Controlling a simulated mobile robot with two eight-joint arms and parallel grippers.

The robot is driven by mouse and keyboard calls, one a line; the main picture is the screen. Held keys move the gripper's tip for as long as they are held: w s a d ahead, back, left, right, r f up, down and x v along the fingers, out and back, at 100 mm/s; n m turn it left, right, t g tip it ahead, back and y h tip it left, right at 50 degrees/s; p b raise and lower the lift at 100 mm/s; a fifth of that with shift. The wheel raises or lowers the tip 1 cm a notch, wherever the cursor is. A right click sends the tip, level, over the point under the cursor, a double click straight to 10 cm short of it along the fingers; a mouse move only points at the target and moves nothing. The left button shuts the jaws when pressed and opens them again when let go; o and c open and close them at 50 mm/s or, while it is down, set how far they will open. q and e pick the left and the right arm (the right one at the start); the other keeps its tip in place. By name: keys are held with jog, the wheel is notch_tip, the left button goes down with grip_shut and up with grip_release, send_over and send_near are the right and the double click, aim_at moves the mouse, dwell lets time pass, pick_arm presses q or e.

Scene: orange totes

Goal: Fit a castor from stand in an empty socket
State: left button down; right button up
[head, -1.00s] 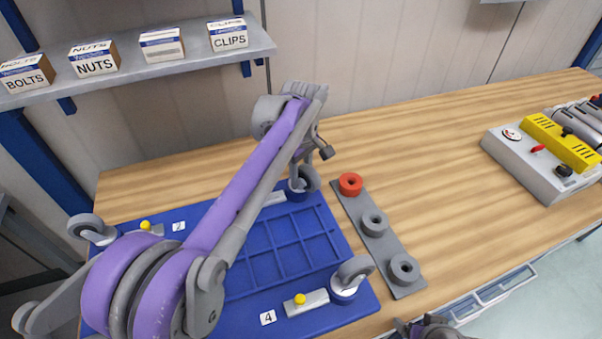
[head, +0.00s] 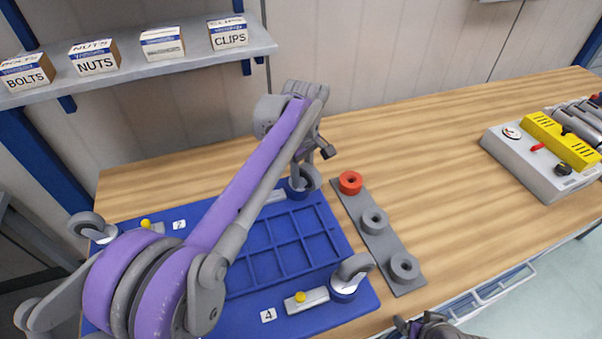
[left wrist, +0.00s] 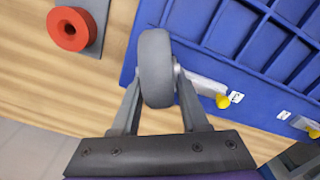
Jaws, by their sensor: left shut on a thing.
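My left gripper (head: 306,160) is over the back right corner of the blue base (head: 262,285), shut on a grey-wheeled castor (head: 308,180). In the left wrist view, the castor's wheel (left wrist: 155,68) sits between the two fingers. The castor is at that corner's socket; I cannot tell whether it is fully seated. Other castors stand at the front right corner (head: 352,270) and the back left corner (head: 86,226). The grey stand (head: 393,250) shows a red ring and two grey rings, with no castor on them. My right gripper (head: 430,328) is barely in view at the bottom edge.
Grey latches with yellow knobs (head: 300,297) lie beside the corners, near labels 2 and 4. A shelf (head: 190,60) with small boxes is at the back left. A grey control box (head: 540,165) stands at the right. The table between it and the stand is clear.

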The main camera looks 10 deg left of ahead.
pick_arm(q)
jog(key=shift+s+d+f+b, duration=0.3)
jog(key=shift+d+f+b, duration=0.05)
jog(key=shift+f, duration=0.35)
dwell(0.6)
jog(key=shift+c, duration=1.6)
grip_release()
jog(key=r, duration=0.5)
jog(key=r+p, duration=0.1)
jog(key=r, duration=0.5)
jog(key=shift+w+a+r, duration=0.1)
jog(key=shift+a+r, duration=0.1)
jog(key=shift+r, duration=0.05)
